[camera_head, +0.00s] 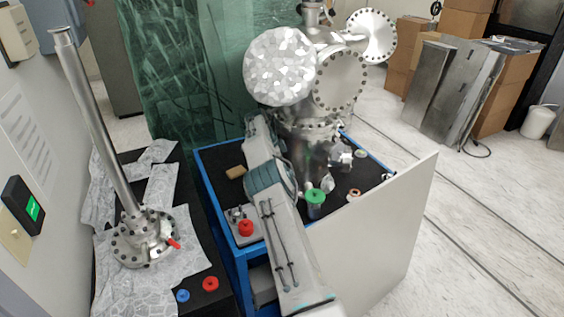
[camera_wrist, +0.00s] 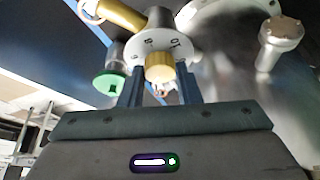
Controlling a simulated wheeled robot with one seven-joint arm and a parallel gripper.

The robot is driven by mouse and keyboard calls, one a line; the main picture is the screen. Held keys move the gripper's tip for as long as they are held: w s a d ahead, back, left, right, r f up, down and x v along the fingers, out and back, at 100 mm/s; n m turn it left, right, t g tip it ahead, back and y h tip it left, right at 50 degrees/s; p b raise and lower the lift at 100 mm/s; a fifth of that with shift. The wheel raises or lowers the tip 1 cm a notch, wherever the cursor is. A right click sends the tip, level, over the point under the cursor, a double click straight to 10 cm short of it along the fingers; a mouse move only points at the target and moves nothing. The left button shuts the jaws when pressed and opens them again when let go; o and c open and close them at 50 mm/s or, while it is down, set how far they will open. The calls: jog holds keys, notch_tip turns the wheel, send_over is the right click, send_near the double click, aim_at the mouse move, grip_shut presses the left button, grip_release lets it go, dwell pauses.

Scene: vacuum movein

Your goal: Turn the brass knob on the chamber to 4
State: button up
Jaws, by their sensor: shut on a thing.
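In the wrist view, the brass knob (camera_wrist: 160,68) sits at the middle of a white dial (camera_wrist: 148,47) with small dark marks. A few digits show on the dial's rim, but I cannot read the setting surely. My gripper (camera_wrist: 160,76) has its two dark fingers on either side of the knob and is shut on it. The metal chamber (camera_wrist: 225,60) fills the right of the wrist view. In the head view, the chamber (camera_head: 305,148) stands on the blue-framed bench. My arm reaches up in front of it, and the knob and my fingertips are hidden there.
A green-topped part (camera_head: 315,197) is close to my arm; it also shows left of the dial in the wrist view (camera_wrist: 109,84). A red-capped part (camera_head: 246,228) sits on the bench left of my arm. A tall metal tube (camera_head: 95,125) stands on the left table.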

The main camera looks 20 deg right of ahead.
jog(key=shift+w+r+m+p, duration=0.15)
jog(key=shift+r+m+p, duration=0.2)
jog(key=shift+p, duration=0.75)
jog(key=shift+f+m+g+p, duration=0.3)
jog(key=shift+m+p, duration=0.15)
jog(key=shift+p, duration=0.4)
jog(key=o, duration=1)
jog(key=shift+c, duration=0.2)
jog(key=shift+f+n+b, duration=0.25)
jog(key=shift+n+b, duration=0.15)
jog(key=shift+b, duration=1)
jog(key=shift+n+b, duration=0.4)
jog(key=shift+b, duration=0.65)
